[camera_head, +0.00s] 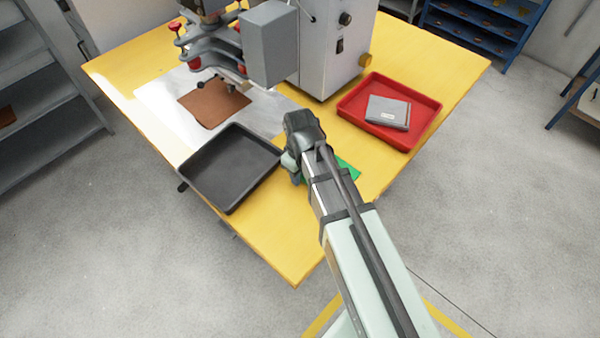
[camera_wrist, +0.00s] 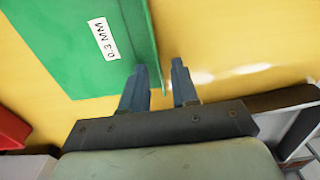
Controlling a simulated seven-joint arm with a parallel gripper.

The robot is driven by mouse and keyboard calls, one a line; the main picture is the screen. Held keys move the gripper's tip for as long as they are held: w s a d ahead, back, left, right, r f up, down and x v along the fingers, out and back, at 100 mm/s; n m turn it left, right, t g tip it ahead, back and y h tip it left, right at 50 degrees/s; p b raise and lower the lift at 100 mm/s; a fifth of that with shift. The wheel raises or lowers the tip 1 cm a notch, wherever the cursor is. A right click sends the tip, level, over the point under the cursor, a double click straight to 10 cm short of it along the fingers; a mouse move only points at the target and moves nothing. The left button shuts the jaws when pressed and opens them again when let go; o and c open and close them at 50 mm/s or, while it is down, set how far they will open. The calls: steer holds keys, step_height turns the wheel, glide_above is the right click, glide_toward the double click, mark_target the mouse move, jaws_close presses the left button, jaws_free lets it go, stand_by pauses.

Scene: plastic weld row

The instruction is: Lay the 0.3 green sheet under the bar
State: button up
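The green sheet (camera_head: 347,172) lies on the yellow table, partly hidden behind my arm in the head view. In the wrist view the green sheet (camera_wrist: 85,50) carries a white label reading "0.3 MM". My gripper (camera_wrist: 158,72) has its two fingers apart, with the sheet's edge showing between them. One finger overlaps the green side and the other is over bare yellow table; I cannot tell whether either touches. In the head view my gripper (camera_head: 294,178) is low over the table. The bar is hard to make out under the press head (camera_head: 215,70).
A brown sheet (camera_head: 208,110) lies on the white plate (camera_head: 160,108) below the press head. A black tray (camera_head: 228,192) stands close left of my gripper and looks empty. A red tray (camera_head: 420,130) holds a grey labelled item (camera_head: 388,112). The table's front corner is clear.

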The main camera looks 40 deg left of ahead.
steer(key=shift+r, duration=0.15)
step_height(320, 180, up, 12)
steer(key=shift+f, duration=0.25)
steer(key=shift+o, duration=0.6)
steer(key=shift+r, duration=0.25)
